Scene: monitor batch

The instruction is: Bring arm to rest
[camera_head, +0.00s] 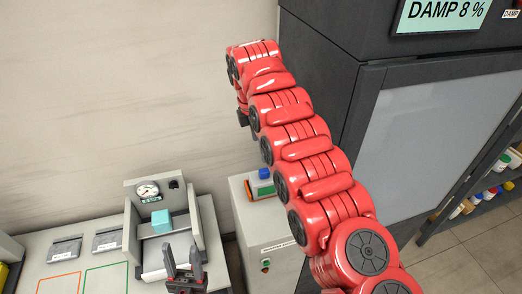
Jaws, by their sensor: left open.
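My left gripper (184,259) shows at the bottom edge, its two dark fingers pointing up and apart. It is open, with nothing seen between the fingers, in front of a grey press-like device (209,222). My red right arm (305,150) reaches from the bottom right up to the upper middle, in front of the wall and the dark cabinet. A small dark part (243,118) shows under its far end. The jaws of the right gripper cannot be made out.
The device has a round gauge (147,191) and a teal block (161,221) in it. A grey cabinet (265,240) with a blue-topped item (263,183) stands beside my right arm. A dark cabinet (345,70) is at right, with bottle shelves (487,195) beyond. Grey packets (65,249) lie left.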

